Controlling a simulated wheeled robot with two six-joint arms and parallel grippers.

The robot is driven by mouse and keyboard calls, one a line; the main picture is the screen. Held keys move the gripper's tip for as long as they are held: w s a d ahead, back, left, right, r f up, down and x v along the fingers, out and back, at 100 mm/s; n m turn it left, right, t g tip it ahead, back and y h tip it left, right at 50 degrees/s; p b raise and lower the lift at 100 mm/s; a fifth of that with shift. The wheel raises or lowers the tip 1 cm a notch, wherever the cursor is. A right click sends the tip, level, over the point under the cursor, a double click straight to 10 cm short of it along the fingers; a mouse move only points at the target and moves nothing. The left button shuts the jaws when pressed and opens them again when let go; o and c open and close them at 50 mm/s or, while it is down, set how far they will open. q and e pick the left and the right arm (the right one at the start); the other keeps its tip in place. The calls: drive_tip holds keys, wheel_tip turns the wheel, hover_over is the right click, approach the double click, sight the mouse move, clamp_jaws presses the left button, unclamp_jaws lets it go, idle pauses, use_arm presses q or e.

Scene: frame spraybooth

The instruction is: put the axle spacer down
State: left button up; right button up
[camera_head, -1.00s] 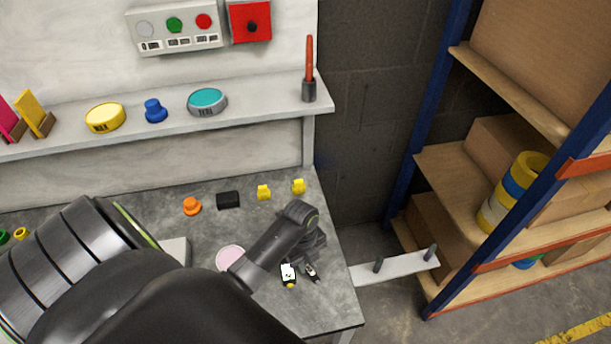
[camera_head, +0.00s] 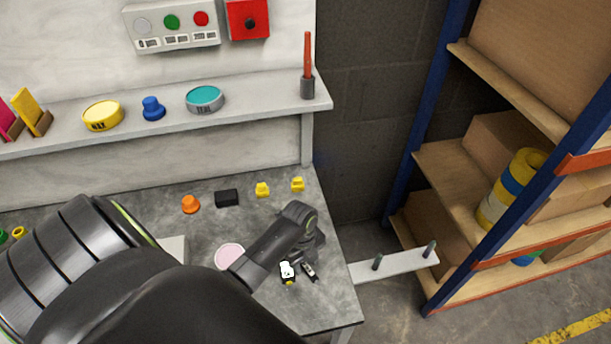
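My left gripper (camera_head: 298,272) hangs low over the right part of the grey worktable (camera_head: 325,300), its fingers pointing down toward the front. I cannot pick out the axle spacer for certain. My arm hides much of the table's front and left. My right gripper is not in view.
Behind the gripper stand an orange knob (camera_head: 190,204), a black block (camera_head: 227,198) and two yellow pieces (camera_head: 262,189) (camera_head: 297,184). A pink disc (camera_head: 229,256) lies left of it. A bracket with two pegs (camera_head: 395,263) juts out right of the table, before the shelving (camera_head: 455,175).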

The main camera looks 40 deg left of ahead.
use_arm(q)
wheel_tip(320, 180, up, 12)
drive_tip(key=a+p, duration=0.1)
drive_tip(key=shift+w+a, duration=0.2)
drive_tip(key=shift+w, duration=0.05)
drive_tip(key=shift+f, duration=0.1)
idle(0.4)
